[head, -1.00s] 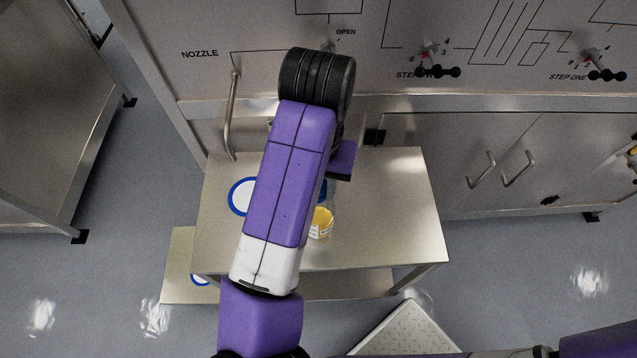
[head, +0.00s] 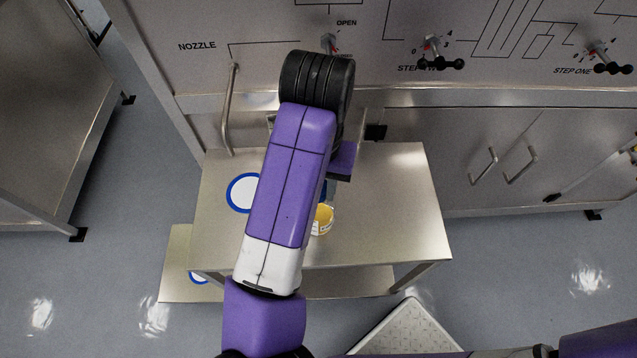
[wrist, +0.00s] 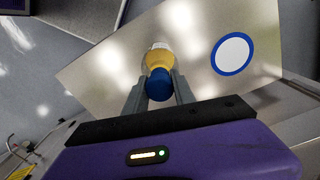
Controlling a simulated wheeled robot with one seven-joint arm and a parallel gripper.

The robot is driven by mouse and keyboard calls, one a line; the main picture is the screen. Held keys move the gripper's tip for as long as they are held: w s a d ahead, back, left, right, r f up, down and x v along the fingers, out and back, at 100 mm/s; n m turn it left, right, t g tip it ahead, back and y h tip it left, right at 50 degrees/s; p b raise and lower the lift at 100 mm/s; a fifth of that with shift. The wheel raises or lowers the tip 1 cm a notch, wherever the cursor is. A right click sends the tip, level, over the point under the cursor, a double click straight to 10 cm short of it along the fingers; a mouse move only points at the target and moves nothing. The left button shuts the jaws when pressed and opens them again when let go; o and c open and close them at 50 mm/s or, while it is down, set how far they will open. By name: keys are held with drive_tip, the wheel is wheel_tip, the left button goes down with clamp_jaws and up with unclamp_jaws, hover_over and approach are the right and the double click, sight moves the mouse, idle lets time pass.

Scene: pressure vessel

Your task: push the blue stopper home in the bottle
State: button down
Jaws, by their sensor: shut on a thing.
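In the wrist view the blue stopper (wrist: 158,86) sits between the two fingers of my gripper (wrist: 158,92), which is shut on it. The bottle (wrist: 158,58), yellow with a white part, is in line with the stopper, just beyond it. From this angle I cannot tell how deep the stopper sits in the bottle's neck. In the head view the bottle (head: 322,218) stands on the steel table, partly hidden by my arm. My fingers and the stopper are mostly hidden there behind the purple arm.
The steel table (head: 400,220) has free room to the right. A white disc with a blue rim (head: 233,193) lies left of the bottle; it also shows in the wrist view (wrist: 232,54).

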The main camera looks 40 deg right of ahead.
drive_tip(key=c, duration=1)
unclamp_jaws()
drive_tip(key=shift+f, duration=0.1)
drive_tip(key=shift+o, duration=0.2)
drive_tip(key=shift+r+p, duration=0.55)
drive_tip(key=shift+r, duration=3.4)
